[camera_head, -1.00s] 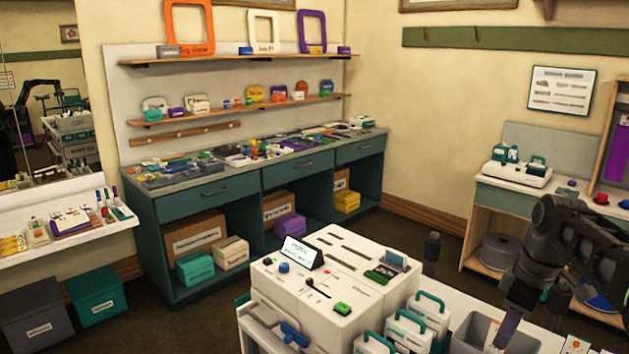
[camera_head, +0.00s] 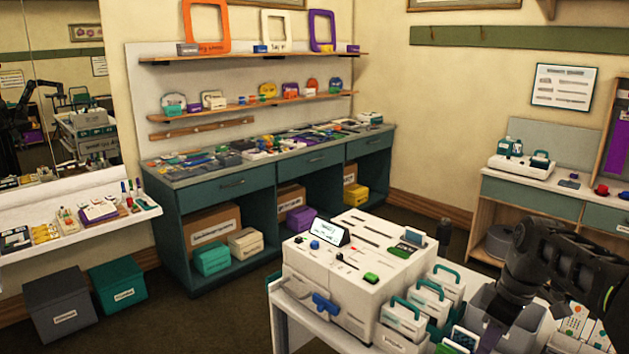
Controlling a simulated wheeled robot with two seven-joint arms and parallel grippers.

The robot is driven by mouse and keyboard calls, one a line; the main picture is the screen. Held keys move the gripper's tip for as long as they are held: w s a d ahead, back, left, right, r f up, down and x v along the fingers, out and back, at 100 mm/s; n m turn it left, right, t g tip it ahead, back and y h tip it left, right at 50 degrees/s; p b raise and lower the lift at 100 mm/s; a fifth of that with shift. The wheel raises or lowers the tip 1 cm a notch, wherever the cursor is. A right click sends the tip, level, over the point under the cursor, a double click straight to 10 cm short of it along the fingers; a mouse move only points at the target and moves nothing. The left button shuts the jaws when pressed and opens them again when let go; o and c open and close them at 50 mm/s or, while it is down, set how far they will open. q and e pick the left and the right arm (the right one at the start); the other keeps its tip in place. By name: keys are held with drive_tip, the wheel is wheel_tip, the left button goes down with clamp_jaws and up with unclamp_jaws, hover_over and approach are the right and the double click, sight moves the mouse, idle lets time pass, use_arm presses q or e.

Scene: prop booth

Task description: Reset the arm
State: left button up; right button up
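My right arm comes in from the right edge and bends down over the table's right end. Its gripper (camera_head: 508,296) is dark and points down by a grey bin (camera_head: 535,316). A flat purple piece (camera_head: 491,335) shows just below it; I cannot tell whether the gripper holds it. The fingers are too dark and small to tell open from shut. My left arm and gripper are not in this view.
A white machine (camera_head: 345,290) with a small display (camera_head: 327,231) stands on the white table, with several teal-handled white cases (camera_head: 428,300) beside it. A teal workbench (camera_head: 225,187) covered in small items lines the back wall. A side desk (camera_head: 545,195) stands at right. Floor shows at lower left.

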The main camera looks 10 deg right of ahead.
drive_tip(key=s+a+f+m+y, duration=0.1)
drive_tip(key=a+f, duration=0.5)
drive_tip(key=f, duration=0.3)
drive_tip(key=s+a+f+m, duration=0.1)
drive_tip(key=a+f, duration=0.6)
drive_tip(key=f, duration=0.2)
drive_tip(key=s+a+f+m+y, duration=0.1)
drive_tip(key=a+f+m, duration=0.1)
drive_tip(key=a+f, duration=0.6)
drive_tip(key=s+a+f+m, duration=0.2)
drive_tip(key=s+a+f, duration=0.3)
drive_tip(key=s, duration=0.5)
drive_tip(key=s+a+f+m, duration=0.3)
drive_tip(key=s+a+f, duration=0.3)
drive_tip(key=s+f, duration=0.2)
drive_tip(key=s, duration=0.2)
drive_tip(key=shift+s+a+f+g+y, duration=0.15)
drive_tip(key=shift+s+f+g+y, duration=0.15)
drive_tip(key=shift+y, duration=0.1)
drive_tip(key=shift+w, duration=0.15)
